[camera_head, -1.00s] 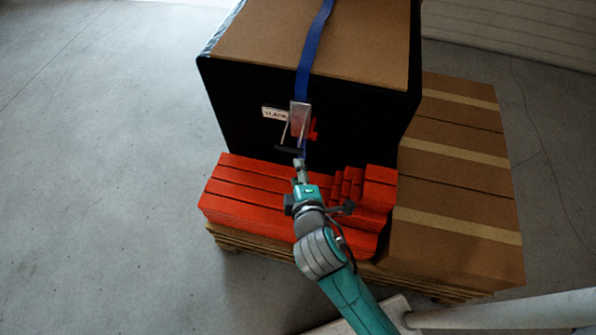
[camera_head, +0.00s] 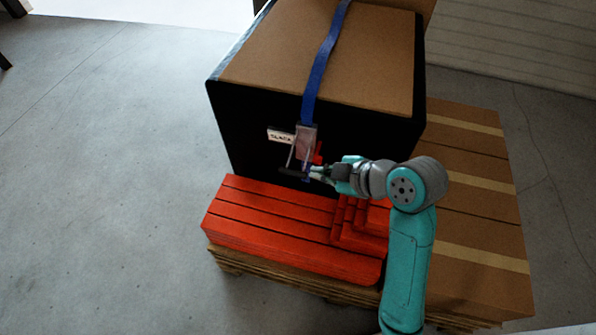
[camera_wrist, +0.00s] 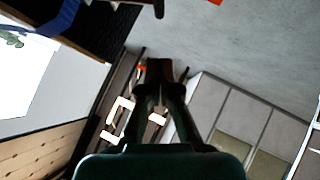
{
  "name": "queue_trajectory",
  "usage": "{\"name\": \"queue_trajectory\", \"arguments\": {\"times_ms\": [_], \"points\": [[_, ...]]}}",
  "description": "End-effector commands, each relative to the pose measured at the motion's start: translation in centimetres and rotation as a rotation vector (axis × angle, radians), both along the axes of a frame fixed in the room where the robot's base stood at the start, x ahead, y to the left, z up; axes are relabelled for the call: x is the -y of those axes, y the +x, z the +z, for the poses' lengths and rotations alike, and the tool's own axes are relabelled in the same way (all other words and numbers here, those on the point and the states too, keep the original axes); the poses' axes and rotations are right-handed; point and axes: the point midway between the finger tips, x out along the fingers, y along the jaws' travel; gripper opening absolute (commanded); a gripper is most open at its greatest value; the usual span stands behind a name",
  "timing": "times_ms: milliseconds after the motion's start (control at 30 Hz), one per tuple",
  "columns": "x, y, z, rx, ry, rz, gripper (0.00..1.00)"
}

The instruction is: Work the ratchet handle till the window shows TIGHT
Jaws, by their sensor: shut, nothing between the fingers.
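The ratchet (camera_head: 306,142) hangs on the front face of the black-sided box, on a blue strap (camera_head: 320,70). Its dark handle bar (camera_head: 292,172) juts out low in front, on two thin metal arms. A small white window (camera_head: 280,136) left of the ratchet carries dark letters that look like SLACK. A red part (camera_head: 318,152) shows at the ratchet's right side. My gripper (camera_head: 316,172) is shut and empty, just right of the handle bar; I cannot tell whether they touch. In the wrist view my gripper (camera_wrist: 160,72) has its fingertips together.
Red stepped blocks (camera_head: 280,218) lie below the ratchet on a wooden pallet (camera_head: 270,275). Brown cartons (camera_head: 475,205) stand to the right. The grey floor (camera_head: 100,180) at left is clear.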

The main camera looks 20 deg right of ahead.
Motion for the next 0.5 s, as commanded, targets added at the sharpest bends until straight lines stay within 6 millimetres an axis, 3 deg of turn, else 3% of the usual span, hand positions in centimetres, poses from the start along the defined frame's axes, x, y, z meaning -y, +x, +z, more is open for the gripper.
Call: {"name": "queue_trajectory", "arguments": {"times_ms": [167, 500], "points": [[-0.5, 0.6, -0.5, -0.001, 0.005, 0.011, 0.00], [-3.0, 4.5, -4.3, -0.001, 0.004, 0.012, 0.00]]}}
